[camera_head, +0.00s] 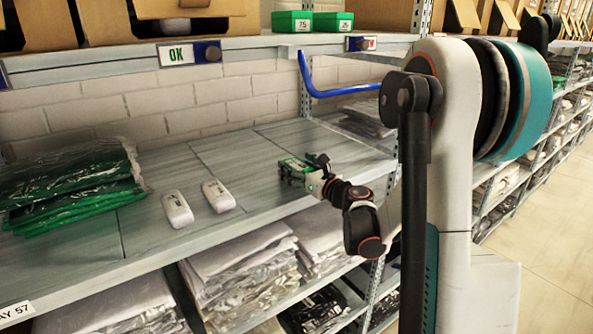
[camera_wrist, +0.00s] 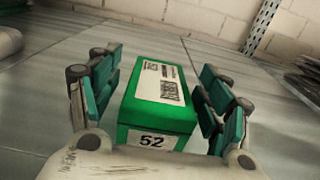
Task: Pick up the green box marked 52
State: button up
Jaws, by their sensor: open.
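The green box marked 52 (camera_wrist: 156,105) sits on the grey shelf between the two fingers of my gripper in the wrist view. Its white top label and the front label with 52 face the camera. My gripper (camera_wrist: 160,100) is open, with one finger on each side of the box. In the head view my gripper (camera_head: 308,170) is low over the shelf, around the box (camera_head: 293,166), which is partly hidden by the fingers.
Two white devices (camera_head: 177,209) (camera_head: 218,195) lie on the shelf (camera_head: 150,240) to the left. Bagged green garments (camera_head: 75,185) lie farther left. Two other green boxes (camera_head: 292,21) (camera_head: 333,21) stand on the upper shelf. A blue hook-like bar (camera_head: 340,92) hangs below that shelf.

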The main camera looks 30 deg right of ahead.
jog(key=shift+w, duration=0.35)
jog(key=shift+s, duration=0.1)
jog(key=c, duration=1.1)
jog(key=shift+c, duration=0.2)
